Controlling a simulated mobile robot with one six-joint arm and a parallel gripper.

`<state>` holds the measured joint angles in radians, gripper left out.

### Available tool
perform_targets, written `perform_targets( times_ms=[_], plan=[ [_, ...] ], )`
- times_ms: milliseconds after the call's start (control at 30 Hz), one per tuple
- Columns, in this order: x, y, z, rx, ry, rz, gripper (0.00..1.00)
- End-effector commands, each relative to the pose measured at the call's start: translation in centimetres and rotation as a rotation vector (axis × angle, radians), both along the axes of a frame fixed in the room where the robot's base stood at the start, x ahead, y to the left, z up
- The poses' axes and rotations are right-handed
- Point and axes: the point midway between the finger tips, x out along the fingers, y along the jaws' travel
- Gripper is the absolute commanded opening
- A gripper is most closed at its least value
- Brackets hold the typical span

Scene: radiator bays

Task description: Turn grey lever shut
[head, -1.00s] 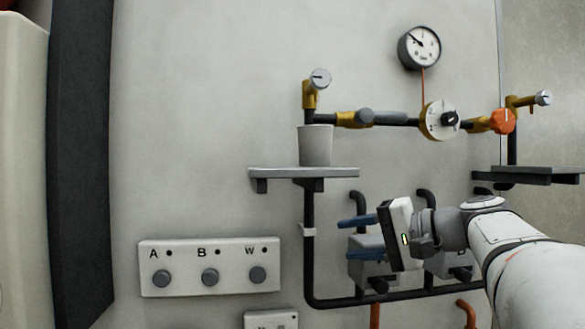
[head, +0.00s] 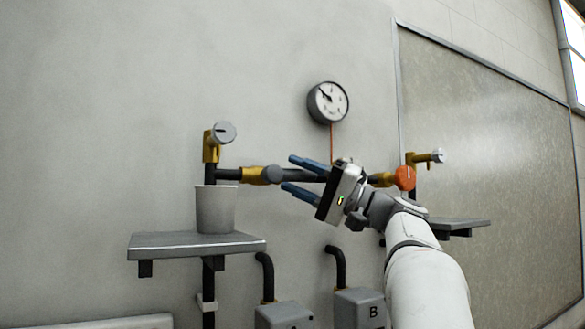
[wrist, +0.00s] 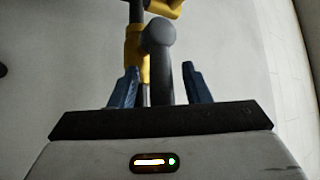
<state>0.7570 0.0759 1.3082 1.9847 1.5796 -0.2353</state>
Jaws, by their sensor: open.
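The grey lever (head: 271,174) sits on a brass valve body (head: 252,175) in the dark horizontal pipe, right of the cup. In the wrist view the lever (wrist: 159,60) has a rounded end and a bar that runs roughly along the pipe. My gripper (head: 289,172) is open, its blue fingers pointing left toward the lever from the right. In the wrist view the lever's bar lies between the two fingers of my gripper (wrist: 160,72), with gaps on both sides. The bar's lower part is hidden behind the gripper body.
A grey cup (head: 215,208) stands on a shelf (head: 190,243) at the left. A gauge (head: 328,102) hangs above the pipe. An orange knob (head: 404,178) is right of my gripper. Grey boxes (head: 359,306) with bent pipes are below.

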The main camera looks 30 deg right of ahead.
Motion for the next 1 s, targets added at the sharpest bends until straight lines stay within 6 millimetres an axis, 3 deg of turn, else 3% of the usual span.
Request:
perform_targets(
  times_ms=[400, 900, 1000],
  plan=[
    [0.68, 0.95, 0.36, 0.0, 0.001, 0.002, 0.42],
    [0.68, 0.98, 0.36, -0.001, 0.001, 0.003, 0.01],
    [0.69, 0.99, 0.36, 0.001, 0.001, 0.004, 0.0]
  ],
)
